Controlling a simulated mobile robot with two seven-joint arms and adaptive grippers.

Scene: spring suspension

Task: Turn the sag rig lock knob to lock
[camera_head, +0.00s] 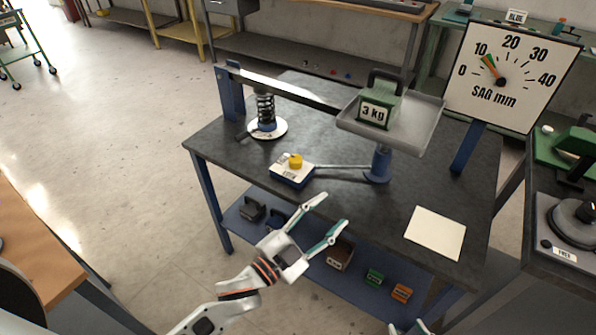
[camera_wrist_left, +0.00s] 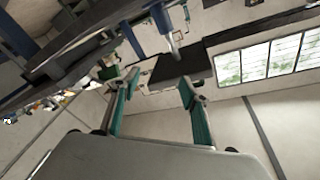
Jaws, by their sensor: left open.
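The yellow lock knob (camera_head: 295,161) sits on top of a small blue box with a white label plate (camera_head: 291,174), near the front left of the dark table. The label is too small to read. A rod joins the box to the blue post under the tray. My left gripper (camera_head: 335,209) is open and empty, in front of and to the right of the box, apart from the knob. Its two teal fingers also show spread in the left wrist view (camera_wrist_left: 160,84), where I cannot make out the knob. Only a tip of my right gripper (camera_head: 410,327) shows at the bottom edge.
A spring (camera_head: 265,108) stands on a white disc under the long beam. A green 3 kg weight (camera_head: 378,108) rests on the grey tray (camera_head: 425,125). The sag dial (camera_head: 510,78) points slightly above 10. A blank sheet (camera_head: 435,232) lies at the table's front right.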

